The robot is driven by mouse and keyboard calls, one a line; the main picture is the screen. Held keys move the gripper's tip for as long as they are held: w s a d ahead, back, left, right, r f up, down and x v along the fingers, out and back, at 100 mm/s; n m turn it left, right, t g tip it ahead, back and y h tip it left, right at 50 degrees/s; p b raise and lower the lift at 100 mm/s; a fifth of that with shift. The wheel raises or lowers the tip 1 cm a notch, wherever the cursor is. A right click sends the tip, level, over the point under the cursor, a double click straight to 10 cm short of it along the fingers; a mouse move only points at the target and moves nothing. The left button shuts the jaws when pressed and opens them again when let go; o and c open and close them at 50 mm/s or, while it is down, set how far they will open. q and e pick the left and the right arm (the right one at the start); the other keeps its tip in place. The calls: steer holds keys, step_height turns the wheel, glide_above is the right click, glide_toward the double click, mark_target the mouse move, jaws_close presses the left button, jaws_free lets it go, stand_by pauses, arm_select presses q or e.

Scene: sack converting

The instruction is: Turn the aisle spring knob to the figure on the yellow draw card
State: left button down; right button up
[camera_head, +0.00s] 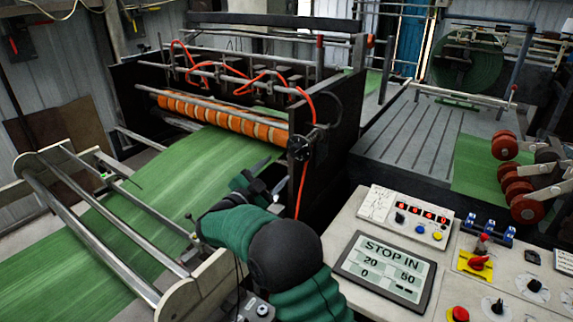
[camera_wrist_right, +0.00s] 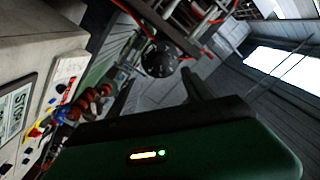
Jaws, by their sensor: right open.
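A black round knob or handwheel (camera_head: 299,147) sits on the dark side frame of the machine, by the end of the orange roller. It also shows in the right wrist view (camera_wrist_right: 160,58), top centre. I cannot read any scale on it. My right gripper (camera_head: 265,178) is open and empty, left of and below this knob, apart from it, over the green web. In the wrist view, its dark finger points up toward the knob. No yellow card with a readable figure shows; a yellow plate (camera_head: 464,267) lies under a red switch on the console. My left gripper is not in view.
The console (camera_head: 340,297) at lower right has a screen (camera_head: 388,270) reading "STOP IN", 20, 50, 0, plus buttons and switches. Orange hoses (camera_head: 304,180) hang beside the knob. The green web (camera_head: 190,165) runs under the orange roller (camera_head: 220,113). Red rollers (camera_head: 512,172) stand at right.

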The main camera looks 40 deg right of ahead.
steer(key=v, duration=0.6)
steer(key=shift+a+b, duration=0.3)
steer(key=shift+s+d+f, duration=0.1)
